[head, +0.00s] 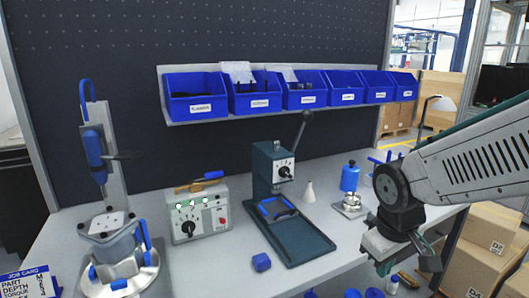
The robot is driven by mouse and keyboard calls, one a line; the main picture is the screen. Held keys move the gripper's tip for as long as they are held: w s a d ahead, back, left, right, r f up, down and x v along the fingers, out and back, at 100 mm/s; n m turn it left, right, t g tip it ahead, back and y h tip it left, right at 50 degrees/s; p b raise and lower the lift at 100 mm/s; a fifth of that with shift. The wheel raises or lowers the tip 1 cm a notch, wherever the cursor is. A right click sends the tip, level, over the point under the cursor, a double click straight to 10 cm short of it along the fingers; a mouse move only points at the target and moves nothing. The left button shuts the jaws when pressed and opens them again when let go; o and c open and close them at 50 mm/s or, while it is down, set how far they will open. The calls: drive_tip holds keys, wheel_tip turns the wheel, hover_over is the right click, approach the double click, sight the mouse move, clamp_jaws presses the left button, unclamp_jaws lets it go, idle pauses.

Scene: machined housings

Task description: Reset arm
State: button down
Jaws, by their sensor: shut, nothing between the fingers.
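My arm (478,160) reaches in from the right edge of the head view, over the right end of the workbench. My gripper (384,266) hangs below its dark wrist joint (398,188), pointing down near the bench's front right edge. It is shut and empty. The wrist and gripper hide part of the bench's right end.
A green press (272,170) stands mid-bench, with a control box (196,211) and blue-handled fixture (122,248) to its left. A blue bottle (350,177) and metal housing (351,205) are near the gripper. Cardboard boxes (484,238) stand right; blue bins (195,96) line the shelf.

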drive_tip(key=s+d+r+m, duration=0.1)
drive_tip(key=s+r+m, duration=0.1)
drive_tip(key=s+r, duration=0.2)
drive_tip(key=s+d+r+m+y, duration=0.1)
drive_tip(key=s+r, duration=0.3)
drive_tip(key=s, duration=0.7)
drive_tip(key=shift+s+d+m, duration=0.25)
drive_tip(key=shift+d+m, duration=0.05)
drive_tip(key=shift+m, duration=0.6)
